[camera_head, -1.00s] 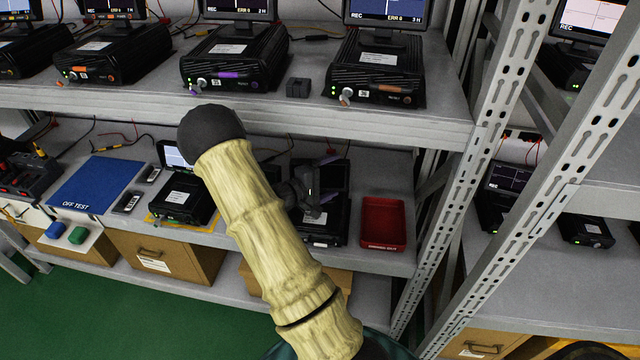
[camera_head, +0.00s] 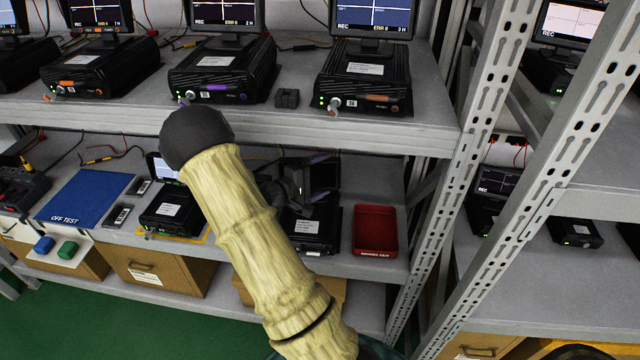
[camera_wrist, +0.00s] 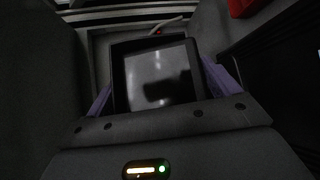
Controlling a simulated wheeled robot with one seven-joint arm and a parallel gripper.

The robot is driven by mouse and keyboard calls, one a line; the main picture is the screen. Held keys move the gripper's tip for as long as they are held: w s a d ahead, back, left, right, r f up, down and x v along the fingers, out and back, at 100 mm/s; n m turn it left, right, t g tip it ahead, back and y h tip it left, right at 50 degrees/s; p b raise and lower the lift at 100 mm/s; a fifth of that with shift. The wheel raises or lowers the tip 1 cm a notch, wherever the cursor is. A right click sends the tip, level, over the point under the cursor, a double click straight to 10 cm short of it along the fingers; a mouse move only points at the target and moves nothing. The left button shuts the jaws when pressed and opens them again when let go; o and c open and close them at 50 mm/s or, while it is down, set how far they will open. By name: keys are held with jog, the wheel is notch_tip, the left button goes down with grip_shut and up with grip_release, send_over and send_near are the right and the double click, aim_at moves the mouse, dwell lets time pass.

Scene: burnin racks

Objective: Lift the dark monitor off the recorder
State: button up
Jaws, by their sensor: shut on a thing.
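The dark monitor (camera_head: 326,176) is on the lower shelf level, with its screen blank; in the wrist view its dark, reflective screen (camera_wrist: 160,76) fills the space between the purple fingers. My gripper (camera_head: 316,178) is shut on the monitor, one finger at each side edge; the fingers also show in the wrist view (camera_wrist: 160,92). The black recorder (camera_head: 311,230), with a white label on top, sits below and in front of the monitor. My arm hides its left part. The monitor appears just above the recorder; I cannot tell the exact gap.
A red tray (camera_head: 376,231) stands right of the recorder. Another recorder with a lit monitor (camera_head: 172,212) and a blue mat (camera_head: 85,198) are to the left. The upper shelf (camera_head: 290,120) overhangs, and a perforated rack post (camera_head: 480,130) stands at right.

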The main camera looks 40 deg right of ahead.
notch_tip(320, 180, up, 7)
jog(key=shift+f, duration=0.2)
dwell(0.6)
